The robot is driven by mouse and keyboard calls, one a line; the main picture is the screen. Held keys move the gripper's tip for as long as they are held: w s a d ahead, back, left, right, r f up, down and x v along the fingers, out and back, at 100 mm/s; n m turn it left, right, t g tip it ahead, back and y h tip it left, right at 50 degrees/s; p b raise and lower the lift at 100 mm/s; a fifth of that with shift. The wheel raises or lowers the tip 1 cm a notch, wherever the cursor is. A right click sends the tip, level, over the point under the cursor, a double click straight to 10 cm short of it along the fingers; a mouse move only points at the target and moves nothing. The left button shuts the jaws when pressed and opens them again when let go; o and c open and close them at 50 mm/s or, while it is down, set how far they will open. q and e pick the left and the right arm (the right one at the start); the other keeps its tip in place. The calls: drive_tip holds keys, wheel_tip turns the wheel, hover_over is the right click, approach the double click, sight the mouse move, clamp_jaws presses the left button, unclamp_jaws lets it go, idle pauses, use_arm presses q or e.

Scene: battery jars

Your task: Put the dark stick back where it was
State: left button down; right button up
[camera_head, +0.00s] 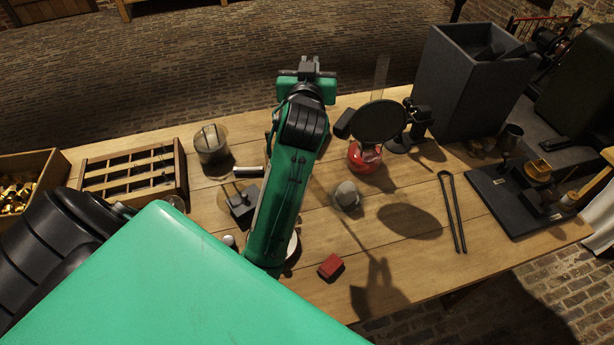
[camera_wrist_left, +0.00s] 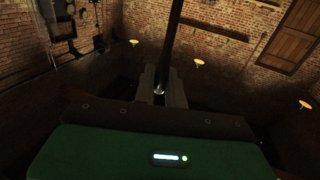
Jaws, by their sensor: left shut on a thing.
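In the left wrist view, a dark stick (camera_wrist_left: 173,45) stands between the fingers of my left gripper (camera_wrist_left: 160,88) and runs up out of the picture. The gripper is shut on its lower part. In the head view my left gripper (camera_head: 308,68) is raised at the far edge of the table, pointing away. I cannot make out the stick there. My right gripper is not in view. A glass jar (camera_head: 211,146) with plates inside stands left of my arm. A second jar (camera_head: 244,204) with a dark block stands close beside the arm.
A slotted wooden rack (camera_head: 182,178) and a crate of brass pieces (camera_head: 38,160) are left. A black disc (camera_head: 378,122), red-based flask (camera_head: 364,160), grey lump (camera_head: 346,195), red block (camera_head: 331,266), tongs (camera_head: 452,212) and grey bin (camera_head: 462,85) are right. The front right table is mostly clear.

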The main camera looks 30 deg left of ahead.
use_arm(q)
wheel_tip(320, 180, down, 19)
drive_tip(key=shift+a+b, duration=0.3)
drive_tip(key=shift+a, duration=0.15)
drive_tip(key=shift+w, duration=0.1)
idle(0.3)
drive_tip(key=c, duration=1.5)
unclamp_jaws()
drive_tip(key=shift+o, duration=0.2)
drive_tip(key=shift+r, duration=0.1)
